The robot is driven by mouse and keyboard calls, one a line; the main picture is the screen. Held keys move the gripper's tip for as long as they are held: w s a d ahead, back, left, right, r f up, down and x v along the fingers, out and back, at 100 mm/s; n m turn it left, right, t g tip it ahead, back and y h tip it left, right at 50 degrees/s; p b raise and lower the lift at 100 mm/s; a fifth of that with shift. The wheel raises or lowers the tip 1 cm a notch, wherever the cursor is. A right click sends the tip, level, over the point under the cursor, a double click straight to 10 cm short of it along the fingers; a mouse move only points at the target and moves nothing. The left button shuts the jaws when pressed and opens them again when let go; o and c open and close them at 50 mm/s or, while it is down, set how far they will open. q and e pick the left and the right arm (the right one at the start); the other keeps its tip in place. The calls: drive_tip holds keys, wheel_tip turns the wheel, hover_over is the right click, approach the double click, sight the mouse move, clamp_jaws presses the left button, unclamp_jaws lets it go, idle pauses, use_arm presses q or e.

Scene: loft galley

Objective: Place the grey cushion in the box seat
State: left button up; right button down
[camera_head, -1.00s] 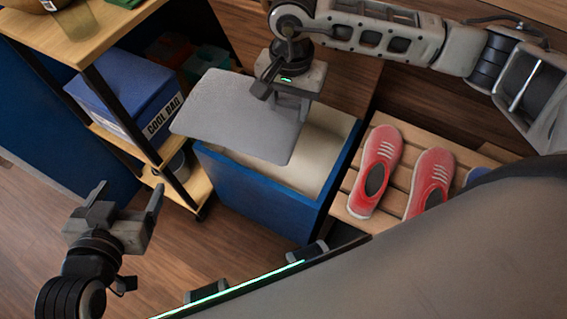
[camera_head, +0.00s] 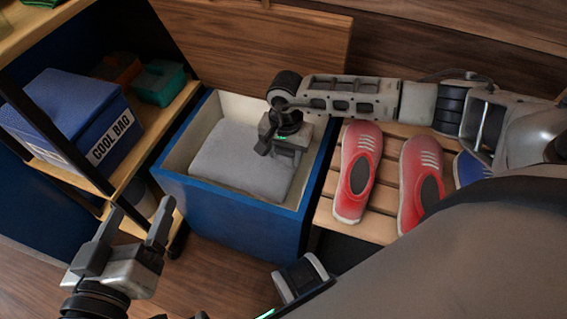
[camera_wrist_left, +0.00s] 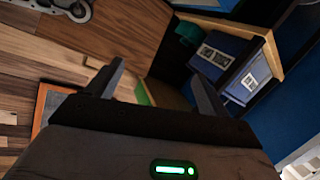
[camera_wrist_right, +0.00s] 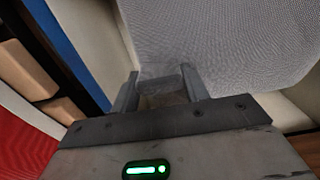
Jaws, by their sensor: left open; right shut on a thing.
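The grey cushion (camera_head: 240,163) lies inside the blue box seat (camera_head: 232,222), within its cream inner walls, in the head view. Whether the cushion rests on the box floor is hidden. My left gripper (camera_head: 130,232) is open and empty, left of the box and apart from it; its spread fingers also show in the left wrist view (camera_wrist_left: 155,85).
A wooden lid or panel (camera_head: 255,45) stands behind the box. A shelf on the left holds a blue cool bag (camera_head: 75,120) and a green container (camera_head: 160,83). Red shoes (camera_head: 358,170) sit on a slatted bench (camera_head: 385,229) close to the box's right side.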

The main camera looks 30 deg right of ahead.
sight(285, 162)
wheel_tip(285, 162, down, 4)
drive_tip(key=shift+r+b, duration=0.25)
drive_tip(key=shift+b, duration=0.35)
use_arm(q)
drive_tip(key=shift+d+r+n, duration=0.15)
drive_tip(key=shift+r+n, duration=0.05)
drive_tip(key=shift+n, duration=0.1)
use_arm(e)
drive_tip(key=shift+f, duration=0.1)
use_arm(q)
drive_tip(key=shift+h, duration=0.3)
use_arm(e)
drive_tip(key=c, duration=0.7)
unclamp_jaws()
use_arm(q)
drive_tip(key=shift+r, duration=0.1)
use_arm(e)
drive_tip(key=shift+r, duration=0.35)
wheel_tip(285, 162, up, 6)
drive_tip(key=p, duration=0.2)
drive_tip(key=shift+r+p, duration=0.2)
drive_tip(key=shift+p, duration=0.15)
use_arm(q)
drive_tip(key=shift+s+a+f+m+g+y, duration=0.1)
drive_tip(key=shift+a+f+m+g+y, duration=0.25)
drive_tip(key=shift+f+m+y, duration=0.3)
use_arm(e)
drive_tip(key=shift+r, duration=0.35)
